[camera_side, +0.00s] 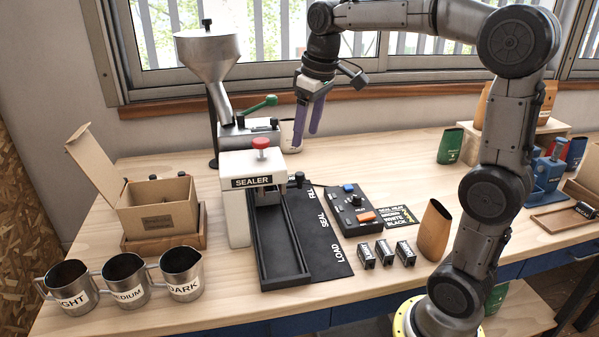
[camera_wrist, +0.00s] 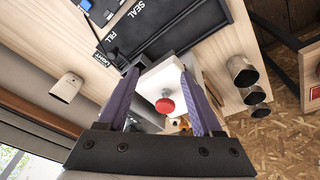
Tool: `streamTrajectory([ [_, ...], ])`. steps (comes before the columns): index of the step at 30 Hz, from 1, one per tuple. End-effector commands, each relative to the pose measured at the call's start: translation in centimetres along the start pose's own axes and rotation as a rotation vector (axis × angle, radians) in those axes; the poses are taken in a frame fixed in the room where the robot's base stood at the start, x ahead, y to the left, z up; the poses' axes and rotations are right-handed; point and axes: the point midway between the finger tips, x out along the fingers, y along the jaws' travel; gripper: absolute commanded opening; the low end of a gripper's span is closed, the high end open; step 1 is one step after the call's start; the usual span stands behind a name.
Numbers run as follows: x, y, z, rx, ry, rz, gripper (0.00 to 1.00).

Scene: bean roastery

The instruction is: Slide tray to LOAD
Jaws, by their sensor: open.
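A black track (camera_side: 285,266) runs from under the white sealer (camera_side: 238,209) toward the table's front edge. A dark mat (camera_side: 330,262) beside it reads FILL, SEAL and LOAD, with LOAD nearest the front. A black knob (camera_side: 298,178), which looks like the tray's handle, stands near FILL; the tray's body is mostly hidden by the sealer. The front of the track beside LOAD looks empty. My gripper (camera_side: 305,140) is open and empty, above and behind the sealer. In the wrist view, the sealer's red button (camera_wrist: 165,105) shows between the purple fingers.
A hopper (camera_side: 208,55) with a green-handled lever (camera_side: 258,104) stands behind the sealer. A control box (camera_side: 350,208) and several small dark blocks (camera_side: 386,253) lie right of the mat. An open carton (camera_side: 160,203) and labelled metal cups (camera_side: 126,281) stand at left.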

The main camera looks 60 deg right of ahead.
Motion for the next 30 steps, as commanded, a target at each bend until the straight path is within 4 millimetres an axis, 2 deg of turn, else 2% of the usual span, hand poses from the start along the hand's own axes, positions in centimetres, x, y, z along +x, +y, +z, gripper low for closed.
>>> streamTrajectory([
  [1, 0.9, 1.4, -1.6, 0.005, -0.025, -0.001, 0.67],
  [6, 3.7, 6.2, -5.7, 0.004, -0.098, -0.013, 0.67],
  [10, 6.6, 9.9, -7.9, 0.004, -0.150, -0.028, 0.67],
  [15, 9.8, 13.5, -9.2, 0.002, -0.197, -0.047, 0.67],
  [21, 11.6, 15.4, -9.6, 0.001, -0.221, -0.059, 0.67],
  [26, 12.6, 15.5, -9.4, 0.000, -0.225, -0.061, 0.67],
  [30, 14.7, 15.3, -8.8, 0.000, -0.226, -0.062, 0.67],
])
